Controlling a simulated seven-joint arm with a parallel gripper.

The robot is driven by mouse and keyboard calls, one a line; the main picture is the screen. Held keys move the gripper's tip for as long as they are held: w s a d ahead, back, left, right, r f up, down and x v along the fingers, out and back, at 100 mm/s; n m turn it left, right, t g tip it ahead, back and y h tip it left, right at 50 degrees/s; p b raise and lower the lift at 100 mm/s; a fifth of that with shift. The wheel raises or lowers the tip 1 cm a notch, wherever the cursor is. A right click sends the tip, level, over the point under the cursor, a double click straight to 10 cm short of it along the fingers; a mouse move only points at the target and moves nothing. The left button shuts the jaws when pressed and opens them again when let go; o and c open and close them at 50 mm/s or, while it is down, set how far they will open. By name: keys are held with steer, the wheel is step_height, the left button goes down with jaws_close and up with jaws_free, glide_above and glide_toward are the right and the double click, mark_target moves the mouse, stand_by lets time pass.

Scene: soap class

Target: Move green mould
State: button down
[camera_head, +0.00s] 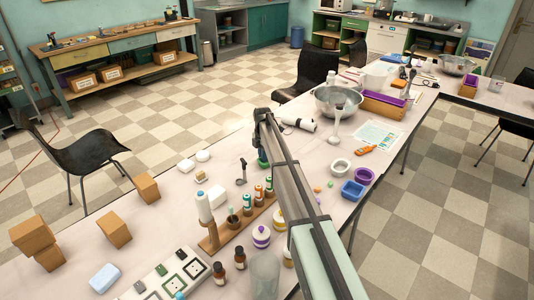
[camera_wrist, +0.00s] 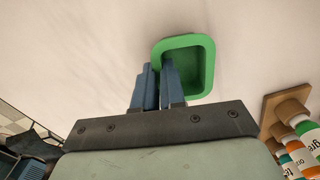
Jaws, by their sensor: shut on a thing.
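The green mould (camera_wrist: 186,43) is a small square tray with rounded corners, seen from above in the wrist view, with its hollow showing. My gripper (camera_wrist: 159,76) has its two blue fingers on either side of the mould's left wall and is shut on it. In the head view only a sliver of the green mould (camera_head: 263,160) shows beside my arm, which hides the rest. The white table surface (camera_wrist: 90,60) is behind the mould; I cannot tell whether the mould touches it.
A wooden rack (camera_head: 212,240) with several labelled bottles stands near the arm. Blue mould (camera_head: 351,190), purple mould (camera_head: 363,176) and white bowl (camera_head: 340,167) stand to the right.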

steer(key=shift+s+a, duration=1.65)
steer(key=shift+a, duration=0.05)
steer(key=c, duration=1.1)
jaws_free()
steer(key=shift+c, duration=0.2)
step_height(320, 180, up, 14)
steer(key=shift+d+f, duration=0.1)
steer(key=shift+f, duration=0.05)
